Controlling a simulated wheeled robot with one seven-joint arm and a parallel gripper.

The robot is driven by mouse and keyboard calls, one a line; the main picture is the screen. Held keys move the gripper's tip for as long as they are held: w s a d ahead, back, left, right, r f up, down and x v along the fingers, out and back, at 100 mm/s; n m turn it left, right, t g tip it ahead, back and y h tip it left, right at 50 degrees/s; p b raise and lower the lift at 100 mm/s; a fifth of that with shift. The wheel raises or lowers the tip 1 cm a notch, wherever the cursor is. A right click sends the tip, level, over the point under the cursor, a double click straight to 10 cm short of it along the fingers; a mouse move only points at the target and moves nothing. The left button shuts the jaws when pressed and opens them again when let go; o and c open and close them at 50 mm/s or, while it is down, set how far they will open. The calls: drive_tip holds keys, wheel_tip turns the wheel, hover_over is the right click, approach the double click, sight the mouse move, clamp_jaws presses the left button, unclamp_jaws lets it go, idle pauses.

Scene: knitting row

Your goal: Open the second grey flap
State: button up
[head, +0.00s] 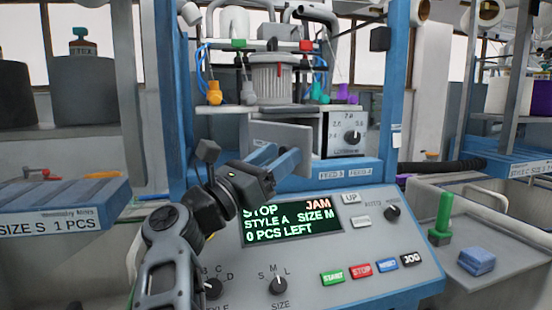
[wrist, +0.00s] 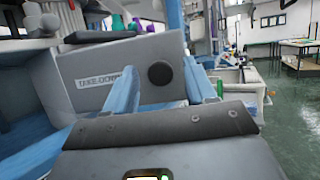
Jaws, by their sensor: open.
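A grey flap (head: 284,137) shows at the middle of the machine in the head view, above the control panel. In the wrist view the flap (wrist: 105,86) carries a "TAKE-DOWN" label and a round black knob (wrist: 159,73). It looks angled relative to the machine front; I cannot tell how far it is open. My gripper (head: 279,157) is open, its blue fingers in front of the flap's lower right part. In the wrist view my gripper (wrist: 160,86) has a finger on each side of the knob in the picture; contact cannot be told. A second flap is not clearly visible.
The control panel (head: 350,262) below my gripper reads STOP, JAM, 0 PCS LEFT. A dial box (head: 347,135) is right of the flap. A blue machine post (head: 394,100) stands to the right.

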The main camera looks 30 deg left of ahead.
drive_tip(key=b+v, duration=0.1)
drive_tip(key=v, duration=0.6)
drive_tip(key=shift+s+a, duration=0.15)
drive_tip(key=shift+s, duration=0.2)
drive_tip(key=shift+f, duration=0.15)
